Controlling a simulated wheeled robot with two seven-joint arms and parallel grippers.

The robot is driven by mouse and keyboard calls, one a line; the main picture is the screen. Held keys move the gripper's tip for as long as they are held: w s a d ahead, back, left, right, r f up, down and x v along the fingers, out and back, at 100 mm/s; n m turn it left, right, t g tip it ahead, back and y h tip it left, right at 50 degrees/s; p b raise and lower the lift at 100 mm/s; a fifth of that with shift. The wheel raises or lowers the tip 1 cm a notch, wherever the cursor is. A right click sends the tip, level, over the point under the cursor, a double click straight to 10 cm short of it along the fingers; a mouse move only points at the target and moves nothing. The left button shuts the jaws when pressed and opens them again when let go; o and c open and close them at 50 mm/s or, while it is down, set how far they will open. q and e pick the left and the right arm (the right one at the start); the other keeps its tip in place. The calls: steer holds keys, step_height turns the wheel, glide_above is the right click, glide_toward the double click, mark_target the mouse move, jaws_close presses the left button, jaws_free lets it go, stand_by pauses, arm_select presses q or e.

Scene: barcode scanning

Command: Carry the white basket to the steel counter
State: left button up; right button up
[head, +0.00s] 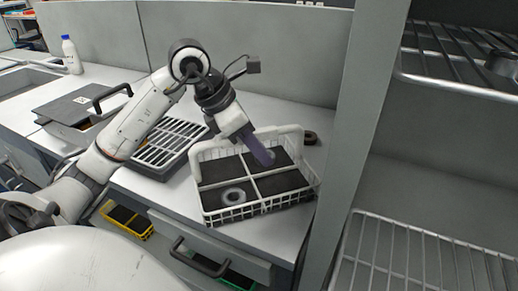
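The white basket (262,206) stands upright on a pale grey counter (150,192), near its right end. Its inside is split by white dividers over a dark bottom, and a light ring-shaped item (233,196) lies in the front left compartment. My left gripper (268,158) reaches down over the basket's back part, with its purple-grey finger end near the middle divider and rear wall. I cannot tell whether it touches the basket. The fingers overlap from this angle, so their opening is hidden. My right gripper is out of view.
A slatted grey rack (168,146) stands left of the basket. A dark ring (310,138) lies behind it to the right. A grey upright post (362,130) and wire shelves (420,250) stand close on the right. A white bottle (71,55) stands at the far left.

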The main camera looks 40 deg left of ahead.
arm_select(q)
steer(key=shift+o, duration=1)
steer(key=shift+r, duration=0.2)
steer(key=v, duration=1.2)
steer(key=shift+d, duration=0.1)
